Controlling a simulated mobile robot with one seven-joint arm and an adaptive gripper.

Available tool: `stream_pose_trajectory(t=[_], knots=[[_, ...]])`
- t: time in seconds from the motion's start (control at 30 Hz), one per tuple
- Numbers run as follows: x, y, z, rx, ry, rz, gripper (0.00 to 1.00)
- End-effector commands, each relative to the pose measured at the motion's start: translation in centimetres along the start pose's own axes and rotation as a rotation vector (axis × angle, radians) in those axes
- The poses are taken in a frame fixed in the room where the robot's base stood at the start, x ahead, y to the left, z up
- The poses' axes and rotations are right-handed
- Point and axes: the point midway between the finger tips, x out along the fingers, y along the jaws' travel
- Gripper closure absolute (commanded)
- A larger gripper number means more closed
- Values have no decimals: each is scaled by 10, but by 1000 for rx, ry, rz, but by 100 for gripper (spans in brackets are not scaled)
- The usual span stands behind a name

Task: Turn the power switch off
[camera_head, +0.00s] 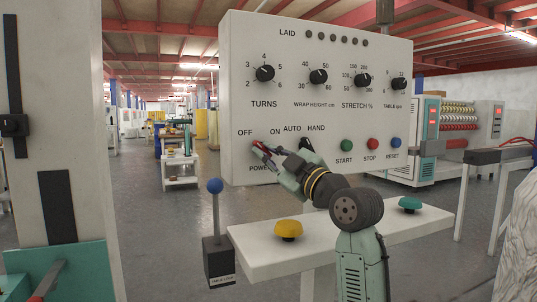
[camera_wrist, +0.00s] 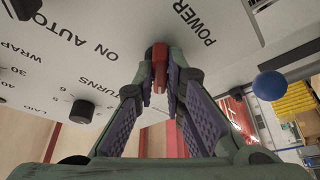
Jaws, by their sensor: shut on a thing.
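The power switch (camera_head: 268,144) is a red handle on the white control panel (camera_head: 235,60), between the OFF and ON labels and above the POWER label. My gripper (camera_head: 262,152) is at the switch and partly covers it. In the wrist view the red handle (camera_wrist: 159,66) stands between the two fingertips of my gripper (camera_wrist: 160,78), which are shut on it. The fingers hide part of the switch, so I cannot tell which label the handle points to.
To the right on the panel are the black AUTO/HAND switch (camera_head: 307,145) and the green START (camera_head: 347,145), red STOP (camera_head: 371,143) and blue RESET (camera_head: 395,142) buttons. Below are a yellow button (camera_head: 288,229), a green button (camera_head: 410,204) and a blue-knobbed lever (camera_head: 215,187).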

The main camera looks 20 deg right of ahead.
Motion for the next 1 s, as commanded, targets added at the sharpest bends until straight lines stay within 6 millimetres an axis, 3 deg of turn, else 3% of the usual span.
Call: stream_pose_trajectory(t=[0.1,0.13,0.4,0.77,1.0], knots=[[0,0,1,-2,-2,0,100],[0,0,1,-2,-2,0,87],[0,0,0,-1,-1,1,69],[-4,0,0,-1,0,2,69],[-45,1,1,-1,-2,4,69]])
